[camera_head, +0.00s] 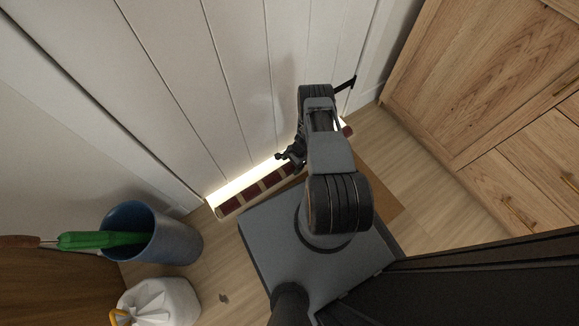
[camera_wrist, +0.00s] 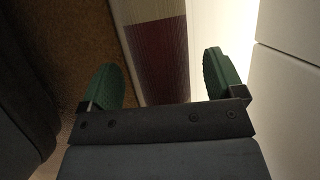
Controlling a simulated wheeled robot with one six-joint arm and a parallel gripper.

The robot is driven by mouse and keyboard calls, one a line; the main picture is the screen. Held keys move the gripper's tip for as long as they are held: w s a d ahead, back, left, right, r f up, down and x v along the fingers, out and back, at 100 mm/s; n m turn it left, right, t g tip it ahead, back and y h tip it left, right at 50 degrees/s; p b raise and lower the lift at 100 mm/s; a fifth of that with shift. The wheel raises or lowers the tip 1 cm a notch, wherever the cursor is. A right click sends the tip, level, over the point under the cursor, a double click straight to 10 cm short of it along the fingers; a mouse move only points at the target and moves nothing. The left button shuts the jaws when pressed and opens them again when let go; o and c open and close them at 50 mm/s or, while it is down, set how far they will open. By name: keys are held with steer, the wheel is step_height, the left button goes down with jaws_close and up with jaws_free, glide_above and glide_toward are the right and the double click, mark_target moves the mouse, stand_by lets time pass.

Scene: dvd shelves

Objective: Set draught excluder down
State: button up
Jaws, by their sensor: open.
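The draught excluder (camera_head: 244,198) is a long cream roll with dark red patches. It lies on the floor along the foot of the white panelled door (camera_head: 220,80), beside a bright strip of light. My arm covers part of its length. In the wrist view the draught excluder (camera_wrist: 160,55) runs between the two green fingertips of my gripper (camera_wrist: 166,82). The fingers are spread apart, with a gap visible on the right side. In the head view my gripper (camera_head: 288,157) is small and dark, low by the door and over the draught excluder.
A wooden cabinet (camera_head: 490,80) stands at the right. A brown mat (camera_head: 375,190) lies beside my base.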

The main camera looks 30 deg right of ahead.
steer(key=p+v, duration=0.2)
steer(key=v, duration=0.7)
steer(key=shift+r+p, duration=0.15)
steer(key=shift+p, duration=0.2)
steer(key=shift+s, duration=0.1)
